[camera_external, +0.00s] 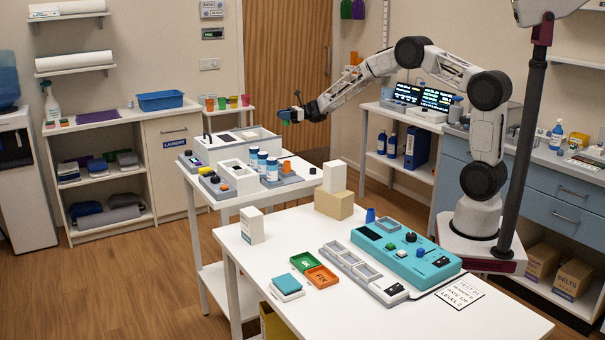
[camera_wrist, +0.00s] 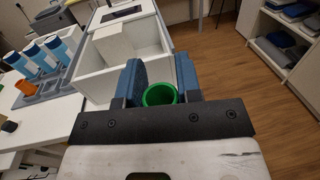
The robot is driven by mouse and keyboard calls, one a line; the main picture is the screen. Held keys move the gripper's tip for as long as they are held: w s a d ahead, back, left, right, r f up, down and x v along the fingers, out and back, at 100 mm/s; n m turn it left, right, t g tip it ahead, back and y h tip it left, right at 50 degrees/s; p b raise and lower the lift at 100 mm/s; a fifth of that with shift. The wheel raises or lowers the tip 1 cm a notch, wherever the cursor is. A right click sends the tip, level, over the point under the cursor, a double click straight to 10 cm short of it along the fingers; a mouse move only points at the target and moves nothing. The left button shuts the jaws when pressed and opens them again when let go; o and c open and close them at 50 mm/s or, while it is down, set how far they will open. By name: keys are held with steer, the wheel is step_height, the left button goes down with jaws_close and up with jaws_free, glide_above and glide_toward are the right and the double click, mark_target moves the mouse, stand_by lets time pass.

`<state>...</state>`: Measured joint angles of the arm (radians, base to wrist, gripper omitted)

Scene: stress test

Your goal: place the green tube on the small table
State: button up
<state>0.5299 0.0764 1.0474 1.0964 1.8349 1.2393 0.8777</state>
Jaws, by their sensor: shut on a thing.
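My gripper (camera_external: 291,114) is raised in the air above the far side of the white cart in the external view. In the wrist view its two blue fingers (camera_wrist: 159,82) are shut on the green tube (camera_wrist: 160,96), which shows as a round green rim between them. In the external view the tube is too small to make out clearly. A small white table (camera_external: 237,110) stands against the back wall with several coloured cups on it; my gripper is apart from it, to its right in the picture.
The white cart (camera_external: 262,198) below carries an open white box (camera_external: 238,150), also in the wrist view (camera_wrist: 88,72), and a grey rack with blue-and-white bottles (camera_external: 262,163). A white shelf unit (camera_external: 103,137) stands at left. Open wooden floor (camera_external: 100,280) lies around them.

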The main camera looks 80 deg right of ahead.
steer(key=s+d+f+m+t+h, duration=0.15)
steer(key=d+f, duration=0.25)
steer(key=f, duration=0.4)
steer(key=s+d+f+m+h, duration=0.15)
steer(key=d+f, duration=0.25)
steer(key=f, duration=0.4)
step_height(320, 180, down, 12)
steer(key=s+a+h, duration=0.1)
steer(key=s+a, duration=0.1)
steer(key=a+f, duration=0.3)
steer(key=a, duration=1)
steer(key=a+f+n+y, duration=0.1)
steer(key=a+f, duration=0.3)
steer(key=a, duration=0.9)
steer(key=a+f+y, duration=0.1)
steer(key=a+f, duration=0.2)
steer(key=a, duration=1.1)
steer(key=shift+f+n, duration=0.25)
steer(key=shift+n, duration=0.05)
